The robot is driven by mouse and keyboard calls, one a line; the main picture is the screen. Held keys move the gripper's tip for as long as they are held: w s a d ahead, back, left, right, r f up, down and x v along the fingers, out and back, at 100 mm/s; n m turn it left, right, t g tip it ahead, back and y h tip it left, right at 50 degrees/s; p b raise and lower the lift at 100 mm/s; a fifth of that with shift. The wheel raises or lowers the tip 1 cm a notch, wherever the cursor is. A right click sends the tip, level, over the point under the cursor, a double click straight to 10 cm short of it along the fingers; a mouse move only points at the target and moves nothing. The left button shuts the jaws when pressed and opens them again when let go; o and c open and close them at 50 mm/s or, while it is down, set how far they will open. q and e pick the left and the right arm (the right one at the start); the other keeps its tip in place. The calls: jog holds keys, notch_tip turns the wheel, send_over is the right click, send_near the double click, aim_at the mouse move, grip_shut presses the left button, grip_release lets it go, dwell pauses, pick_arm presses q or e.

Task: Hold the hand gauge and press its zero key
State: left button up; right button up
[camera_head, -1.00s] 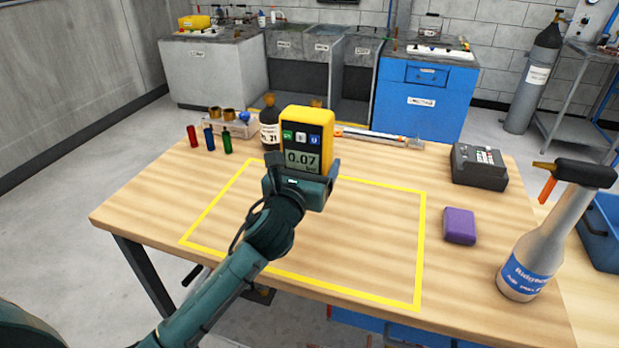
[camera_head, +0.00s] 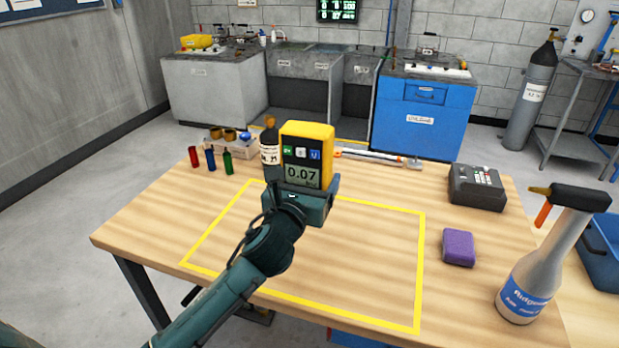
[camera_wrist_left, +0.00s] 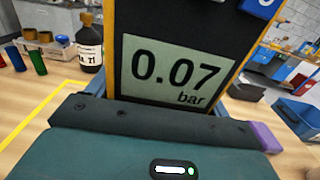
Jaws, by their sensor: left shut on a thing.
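The yellow hand gauge (camera_head: 307,130) is held upright above the table by my left gripper (camera_head: 303,192), which is shut on its lower part. Its face is toward the head camera. The display (camera_head: 302,175) reads 0.07, with "bar" legible in the left wrist view (camera_wrist_left: 172,72). Three keys sit in a row above the display: a green one (camera_head: 288,151), a light one (camera_head: 301,153) and a blue one (camera_head: 315,154). Their labels are too small to read surely. My right gripper is not in view.
A yellow outline (camera_head: 421,270) marks the wooden table (camera_head: 140,225). Behind the gauge stand a dark bottle (camera_head: 269,145), small coloured cylinders and a tube. The space inside the outline looks clear.

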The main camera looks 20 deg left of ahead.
pick_arm(q)
jog(key=shift+r, duration=0.1)
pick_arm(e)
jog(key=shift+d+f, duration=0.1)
pick_arm(q)
jog(key=shift+f, duration=0.3)
jog(key=shift+f+b, duration=0.25)
jog(key=shift+b, duration=0.1)
jog(key=shift+f+b, duration=0.4)
jog(key=shift+f, duration=0.35)
jog(key=shift+f+b, duration=0.5)
jog(key=shift+f, duration=0.35)
jog(key=shift+f+b, duration=0.7)
jog(key=shift+f, duration=0.4)
jog(key=shift+f+b, duration=0.45)
jog(key=shift+f, duration=0.25)
jog(key=shift+f+b, duration=0.45)
jog(key=shift+f, duration=0.45)
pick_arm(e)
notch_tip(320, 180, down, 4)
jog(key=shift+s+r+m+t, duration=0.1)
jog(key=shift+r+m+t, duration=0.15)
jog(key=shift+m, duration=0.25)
